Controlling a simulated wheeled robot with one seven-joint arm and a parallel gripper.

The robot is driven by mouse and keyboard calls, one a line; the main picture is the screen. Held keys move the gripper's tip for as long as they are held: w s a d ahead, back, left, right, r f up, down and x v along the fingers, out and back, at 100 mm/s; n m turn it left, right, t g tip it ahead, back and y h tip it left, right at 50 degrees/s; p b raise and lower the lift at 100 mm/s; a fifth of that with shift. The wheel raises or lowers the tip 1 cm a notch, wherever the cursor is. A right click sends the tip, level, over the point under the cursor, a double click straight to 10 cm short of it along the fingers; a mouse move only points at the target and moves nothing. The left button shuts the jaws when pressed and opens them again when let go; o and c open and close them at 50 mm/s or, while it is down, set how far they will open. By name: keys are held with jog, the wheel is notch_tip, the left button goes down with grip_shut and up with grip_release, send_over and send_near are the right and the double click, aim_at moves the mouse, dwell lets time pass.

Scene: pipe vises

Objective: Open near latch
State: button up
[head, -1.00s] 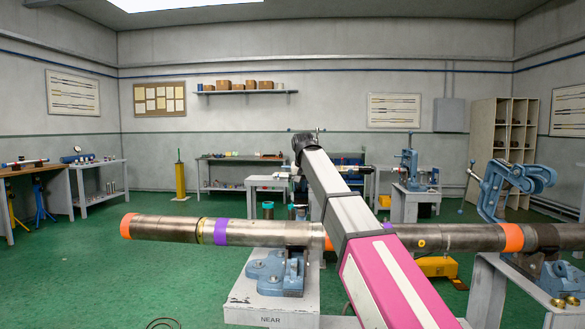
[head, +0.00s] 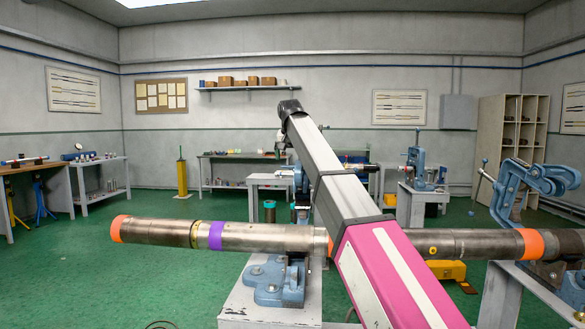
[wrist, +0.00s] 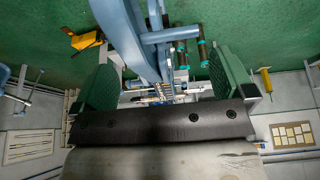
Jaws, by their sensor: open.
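The near blue vise (head: 275,282) stands on a grey pedestal (head: 238,306) under a long steel pipe (head: 265,238); my arm crosses in front of its right side. I cannot make out its latch in the head view. In the wrist view my gripper (wrist: 160,85) is open, its two green-padded fingers wide apart. A blue curved metal frame (wrist: 128,35) runs between and beyond the fingers; I cannot tell which vise it belongs to or whether a finger touches it. In the head view the fingers are hidden behind my arm.
Another blue vise (head: 528,188) stands at the right with its frame raised, by the pipe's right end. A yellow object (head: 447,270) lies on the floor behind the pipe. Workbenches (head: 240,162) line the back; green floor (head: 70,275) is clear at left.

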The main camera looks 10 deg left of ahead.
jog(key=shift+x, duration=2.55)
